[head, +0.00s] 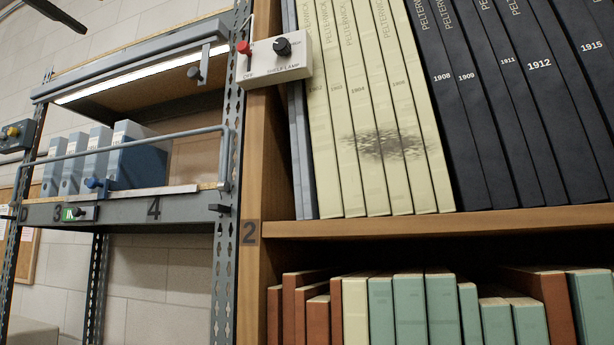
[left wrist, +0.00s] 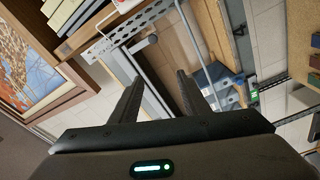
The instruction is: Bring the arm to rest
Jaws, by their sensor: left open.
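My left gripper (left wrist: 160,76) shows in the left wrist view, with its two dark fingers apart and nothing between them. Beyond the fingers are the grey metal rack and its shelf, apart from them as far as the view shows. A green light glows on the gripper's body. Neither arm nor gripper shows in the head view. My right gripper is in neither view.
A wooden bookcase (head: 250,290) holds cream, black and green volumes. A white switch box (head: 275,70) with a red lever and black knob is fixed to it. The grey rack (head: 180,212) carries blue binders (head: 137,165) behind a rail. A framed picture (left wrist: 35,60) is at left.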

